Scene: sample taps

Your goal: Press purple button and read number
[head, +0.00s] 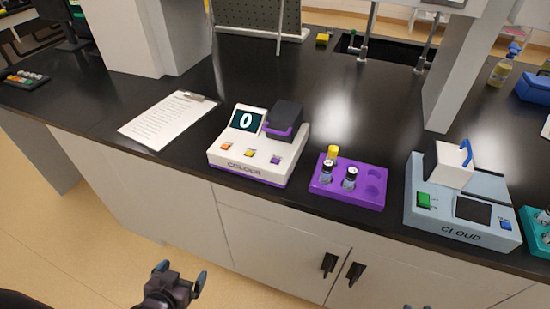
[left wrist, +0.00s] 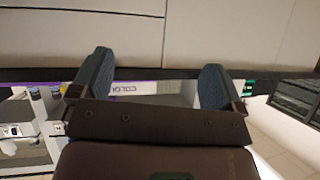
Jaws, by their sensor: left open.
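The white colour meter (head: 259,146) stands near the front edge of the black bench in the head view. Its dark screen (head: 247,119) shows "0". On its front are an orange button, a yellow button and, at the right, the purple button (head: 275,160). A dark block with a purple band (head: 284,118) sits on its top right. My left gripper (head: 181,277) is open and empty, low in front of the cabinets and below the bench edge. Its two fingers (left wrist: 155,82) also show apart in the left wrist view. A blue-grey tip, possibly of my right gripper, barely shows at the bottom edge.
A purple rack (head: 362,194) with vials stands right of the meter. A grey "CLOUD" device (head: 460,235) is farther right. A clipboard (head: 168,119) lies to the left. A sink (head: 385,48) and white posts stand behind. The bench behind the rack is clear.

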